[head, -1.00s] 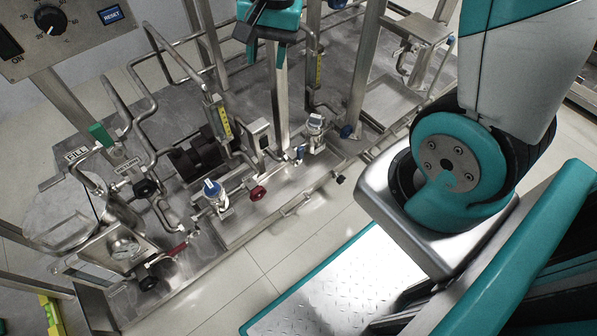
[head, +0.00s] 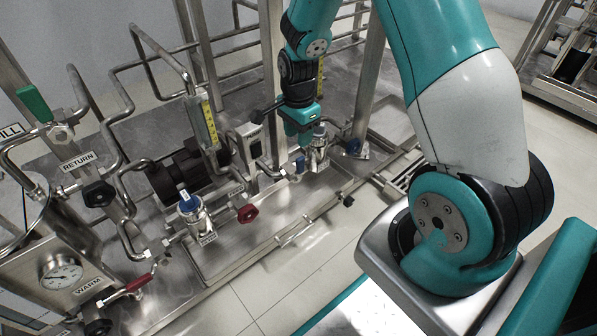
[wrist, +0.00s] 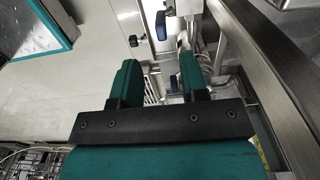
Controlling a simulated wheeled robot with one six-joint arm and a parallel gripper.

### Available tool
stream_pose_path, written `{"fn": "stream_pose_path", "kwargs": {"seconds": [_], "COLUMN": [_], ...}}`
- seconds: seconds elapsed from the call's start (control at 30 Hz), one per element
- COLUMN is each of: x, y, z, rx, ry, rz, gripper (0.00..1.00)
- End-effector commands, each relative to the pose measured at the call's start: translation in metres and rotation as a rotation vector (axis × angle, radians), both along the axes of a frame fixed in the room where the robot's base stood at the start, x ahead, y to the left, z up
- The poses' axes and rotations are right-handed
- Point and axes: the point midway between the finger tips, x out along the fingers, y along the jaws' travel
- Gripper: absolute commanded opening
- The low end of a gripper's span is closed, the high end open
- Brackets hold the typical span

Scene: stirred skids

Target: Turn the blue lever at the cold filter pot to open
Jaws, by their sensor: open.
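A small blue lever (head: 300,164) stands on the pipework just left of the far filter pot (head: 318,152), a clear pot with a metal body. The near filter pot (head: 195,218) has a blue top; its label is too small to read, so I cannot tell by label which pot is the cold one. My gripper (head: 303,138) hangs just above and beside the far pot, close over the blue lever. In the wrist view my gripper (wrist: 158,78) is open with nothing held. A dark blue part (wrist: 160,25) shows beyond the fingers; I cannot tell whether it is the lever.
A red knob (head: 247,213) and a red lever (head: 139,283) sit on the nearer pipes. A blue knob (head: 353,147) is right of the far pot. A steel post (head: 369,80) rises close behind my gripper. The floor in front of the skid is clear.

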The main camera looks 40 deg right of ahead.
Motion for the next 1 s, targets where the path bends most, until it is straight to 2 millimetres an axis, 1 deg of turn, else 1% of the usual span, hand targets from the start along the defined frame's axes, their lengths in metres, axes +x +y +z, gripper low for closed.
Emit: {"fn": "stream_pose_path", "kwargs": {"seconds": [0.03,0.2,0.3,0.43,0.6,0.93,0.97,1.0], "x": [0.000,0.000,0.000,0.000,0.000,0.000,0.000,0.000], "y": [0.000,0.000,0.000,0.000,0.000,0.000,0.000,0.000], "z": [-0.020,-0.059,-0.079,-0.098,-0.110,-0.111,-0.111,-0.111], "rx": [0.001,0.001,0.001,0.001,0.000,0.000,0.000,0.000], "ry": [0.001,0.001,0.001,0.000,-0.001,-0.002,-0.002,-0.002], "rz": [0.001,0.001,0.002,0.002,0.002,0.002,0.002,0.002], "gripper": [0.40,0.40,0.40,0.40,0.40,0.40,0.36,0.27]}}
